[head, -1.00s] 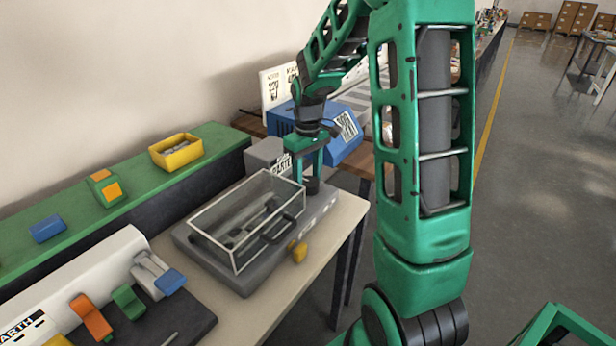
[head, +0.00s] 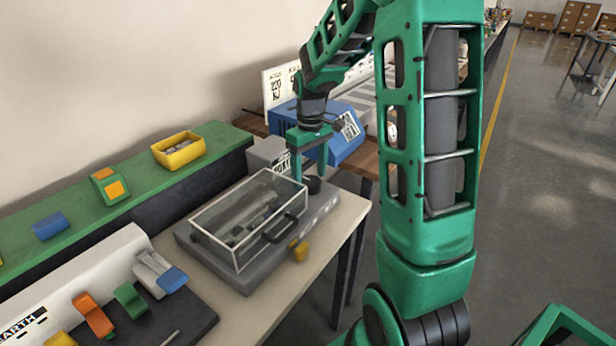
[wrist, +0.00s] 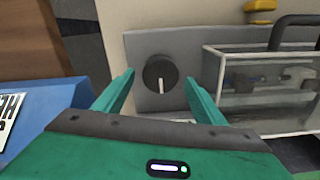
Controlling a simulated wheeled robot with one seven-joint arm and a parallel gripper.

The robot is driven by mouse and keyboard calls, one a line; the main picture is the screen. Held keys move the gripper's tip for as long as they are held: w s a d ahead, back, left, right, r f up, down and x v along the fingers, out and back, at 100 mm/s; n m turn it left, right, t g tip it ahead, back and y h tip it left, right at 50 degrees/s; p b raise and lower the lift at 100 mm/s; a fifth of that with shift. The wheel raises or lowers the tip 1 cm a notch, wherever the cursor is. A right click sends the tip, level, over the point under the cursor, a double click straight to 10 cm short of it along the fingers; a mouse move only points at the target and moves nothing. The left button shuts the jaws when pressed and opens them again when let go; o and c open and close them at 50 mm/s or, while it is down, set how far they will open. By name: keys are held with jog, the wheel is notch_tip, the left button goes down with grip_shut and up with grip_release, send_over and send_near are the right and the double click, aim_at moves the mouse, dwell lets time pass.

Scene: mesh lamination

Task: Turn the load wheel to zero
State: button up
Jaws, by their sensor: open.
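The load wheel is a round dark knob (wrist: 160,74) with a white pointer line, on the grey face of the machine (wrist: 185,50). In the wrist view the pointer line runs toward the bottom of the picture. My gripper (wrist: 160,88) is open, with one green finger on each side of the knob and a gap on both sides. In the head view my gripper (head: 308,172) points down at the right rear of the machine, and the knob (head: 313,184) shows partly beside it. I cannot read any scale marks around the knob.
A clear box with a black handle (head: 280,228) covers the machine's bed, close beside the gripper. A yellow knob (head: 300,252) sits on the machine's front. A blue unit (head: 345,140) stands behind.

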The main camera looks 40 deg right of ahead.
aim_at(309, 179)
notch_tip(309, 179, up, 9)
jog(key=shift+r, duration=0.2)
jog(key=shift+w, duration=0.1)
dwell(0.5)
jog(key=s+a+f+m, duration=0.1)
jog(key=s+m, duration=0.3)
jog(key=s, duration=1)
jog(key=s+f+m, duration=0.1)
jog(key=s+m, duration=0.3)
jog(key=s, duration=1.1)
jog(key=shift+s+a+f, duration=0.2)
jog(key=shift+a+f, duration=0.15)
jog(key=shift+f, duration=0.05)
jog(key=shift+w+f, duration=0.25)
jog(key=shift+w, duration=0.4)
